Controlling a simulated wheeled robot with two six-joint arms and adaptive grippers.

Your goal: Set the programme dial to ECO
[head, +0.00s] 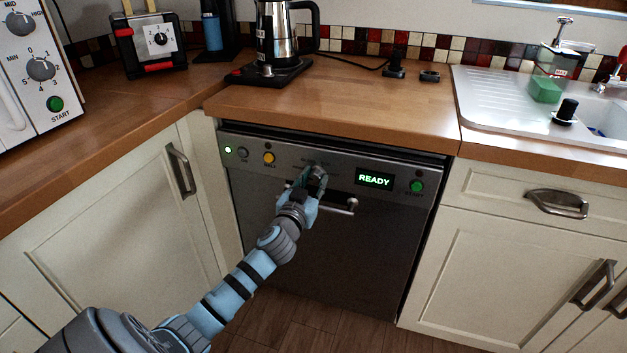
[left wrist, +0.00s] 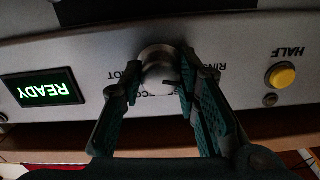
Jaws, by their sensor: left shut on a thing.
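The dishwasher (head: 330,235) has a grey front panel with the programme dial (head: 318,171) left of the lit READY display (head: 374,180). In the left wrist view, upside down, the dial (left wrist: 159,66) is a round silver knob with partly covered labels around it. My left gripper (head: 306,182) is shut on the dial; in the wrist view its two teal-padded fingers (left wrist: 158,78) stand on either side of the knob. The fingers hide part of the labels, and I cannot tell which one the dial points to. My right gripper is out of view.
A yellow HALF button (head: 268,158) and a green START button (head: 416,186) sit on the same panel. The dishwasher's bar handle (head: 343,208) is just below the dial. The worktop (head: 400,105) overhangs above. The floor in front is clear.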

